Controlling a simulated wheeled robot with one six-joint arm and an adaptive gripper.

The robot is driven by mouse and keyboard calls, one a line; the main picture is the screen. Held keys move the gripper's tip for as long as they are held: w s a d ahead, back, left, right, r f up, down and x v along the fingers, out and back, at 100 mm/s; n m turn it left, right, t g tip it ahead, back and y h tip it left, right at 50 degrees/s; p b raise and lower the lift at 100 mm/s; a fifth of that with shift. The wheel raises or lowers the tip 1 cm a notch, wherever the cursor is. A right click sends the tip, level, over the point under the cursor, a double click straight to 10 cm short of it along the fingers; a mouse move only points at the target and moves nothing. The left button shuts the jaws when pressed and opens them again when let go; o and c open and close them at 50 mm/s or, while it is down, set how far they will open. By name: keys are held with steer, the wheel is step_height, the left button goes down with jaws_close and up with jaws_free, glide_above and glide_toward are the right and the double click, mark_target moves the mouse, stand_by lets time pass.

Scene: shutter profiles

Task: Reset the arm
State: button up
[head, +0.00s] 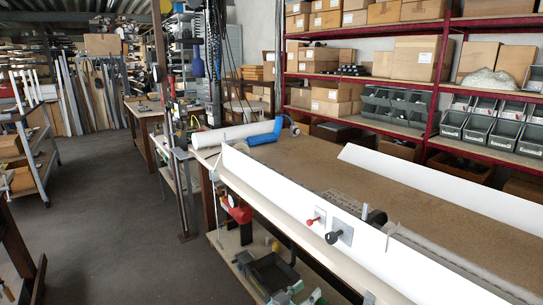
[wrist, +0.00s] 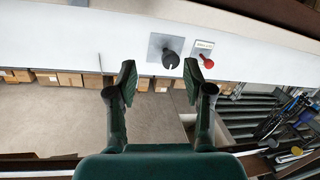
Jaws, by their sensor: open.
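My gripper (wrist: 160,84) shows in the wrist view with its two dark green fingers spread apart and nothing between them. A black knob (wrist: 170,60) on a grey plate shows beyond and between the fingertips, apart from them. A red knob (wrist: 206,62) is just right of the right fingertip in the picture. Both sit on a white panel (wrist: 80,40). In the head view the black knob (head: 333,237) and red knob (head: 311,221) are on the front of the long white panel (head: 270,187). My gripper does not show in the head view.
A brown-topped workbench (head: 315,165) lies behind the panel, with a white roll (head: 232,134) at its far end. A red-framed shelf (head: 400,78) holds boxes and bins. Below the panel is a lower shelf (head: 232,248) with tools. The grey floor (head: 100,200) at left is clear.

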steer(key=s+d+f+n+y, duration=0.3)
steer(key=s+d+f, duration=0.15)
steer(key=f, duration=0.45)
steer(key=s+d+f+n+y, duration=0.25)
steer(key=s+f, duration=0.35)
steer(key=s, duration=0.6)
steer(key=s+d+f+n+y, duration=0.15)
steer(key=s+f+y, duration=0.25)
steer(key=s+f, duration=0.5)
steer(key=s+r+y, duration=0.1)
steer(key=s+r, duration=0.4)
steer(key=s, duration=0.3)
steer(key=s+r+t+y, duration=0.1)
steer(key=s+r, duration=0.3)
steer(key=s, duration=0.5)
steer(key=s+r+y, duration=0.1)
steer(key=s+r, duration=0.4)
steer(key=s, duration=0.3)
steer(key=s+r+m+t, duration=0.1)
steer(key=s+r, duration=0.4)
steer(key=r, duration=0.4)
steer(key=shift+s+d+r, duration=0.15)
steer(key=shift+s, duration=0.05)
